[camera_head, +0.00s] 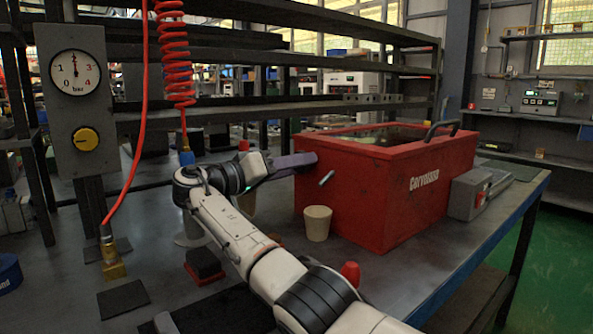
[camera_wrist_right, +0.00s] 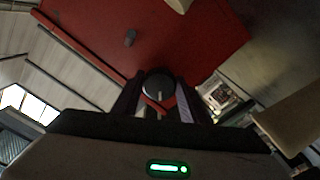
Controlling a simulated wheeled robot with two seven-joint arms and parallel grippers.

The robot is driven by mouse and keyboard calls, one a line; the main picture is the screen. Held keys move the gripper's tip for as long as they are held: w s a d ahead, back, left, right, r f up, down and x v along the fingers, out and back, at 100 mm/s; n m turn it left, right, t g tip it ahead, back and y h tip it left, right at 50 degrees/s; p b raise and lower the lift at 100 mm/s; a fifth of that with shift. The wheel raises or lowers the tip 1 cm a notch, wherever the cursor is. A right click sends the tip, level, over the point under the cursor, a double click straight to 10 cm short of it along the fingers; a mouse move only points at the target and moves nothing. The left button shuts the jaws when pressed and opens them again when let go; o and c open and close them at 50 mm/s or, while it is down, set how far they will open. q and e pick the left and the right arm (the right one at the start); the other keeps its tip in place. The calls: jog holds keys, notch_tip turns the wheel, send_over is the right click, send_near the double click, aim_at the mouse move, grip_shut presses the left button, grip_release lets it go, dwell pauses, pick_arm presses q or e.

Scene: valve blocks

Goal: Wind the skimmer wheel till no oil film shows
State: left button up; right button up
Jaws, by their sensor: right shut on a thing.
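The red tank (camera_head: 365,200) stands on the bench, lettered on its front, with dark handles on its rim. Its left wall carries a short metal peg (camera_head: 327,178). My right gripper (camera_head: 305,160) reaches that wall from the left, its fingers against it. In the wrist view a dark round knob (camera_wrist_right: 158,84) sits between the fingers of my right gripper (camera_wrist_right: 160,100), which are shut on it. It looks like the skimmer wheel, and the head view hides it behind the fingers. The liquid inside the tank shows only as a narrow strip; I cannot tell whether oil film covers it. My left gripper is out of view.
A beige cup (camera_head: 317,223) stands close before the tank. A grey switch box (camera_head: 480,193) sits by its right end. A pressure gauge panel (camera_head: 76,80) with a yellow knob and a red coiled hose (camera_head: 176,60) are at the left.

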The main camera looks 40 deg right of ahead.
pick_arm(q)
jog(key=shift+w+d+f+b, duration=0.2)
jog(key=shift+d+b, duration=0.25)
jog(key=shift+b, duration=0.05)
pick_arm(e)
jog(key=shift+f+m, duration=0.15)
jog(key=shift+m, duration=2.35)
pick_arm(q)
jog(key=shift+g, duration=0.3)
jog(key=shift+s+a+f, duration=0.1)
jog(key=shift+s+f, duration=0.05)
pick_arm(e)
jog(key=o, duration=1)
jog(key=shift+a, duration=0.15)
